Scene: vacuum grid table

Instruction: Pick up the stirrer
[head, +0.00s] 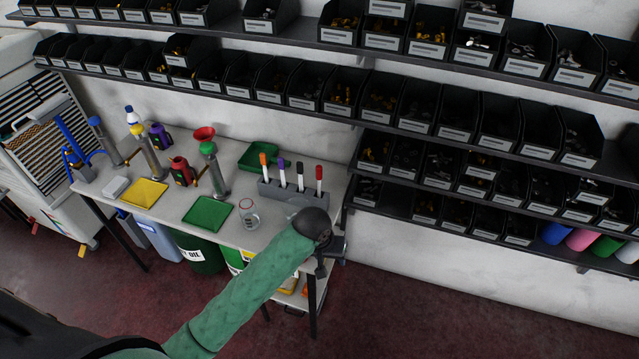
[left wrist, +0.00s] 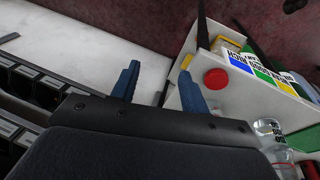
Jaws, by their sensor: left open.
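I cannot tell for sure which thing is the stirrer. Several slim white sticks with coloured tops stand upright in a grey rack (head: 268,189) on the right part of the table: an orange-topped stick (head: 263,162), a purple-topped stick (head: 281,170), a dark-topped stick (head: 300,172) and a red-topped stick (head: 319,178). My left gripper (head: 322,265) is at the table's right front edge, right of and in front of the rack, partly hidden by my wrist. In the left wrist view its blue fingers (left wrist: 160,68) are apart with nothing between them. My right gripper is not in view.
A clear glass (head: 250,216) stands left of my arm. Green tray (head: 208,213), yellow tray (head: 144,193) and upright tools with grey cylinders (head: 216,175) are further left. Shelves of black bins (head: 440,135) hang behind and to the right. Floor (head: 430,290) is clear at right.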

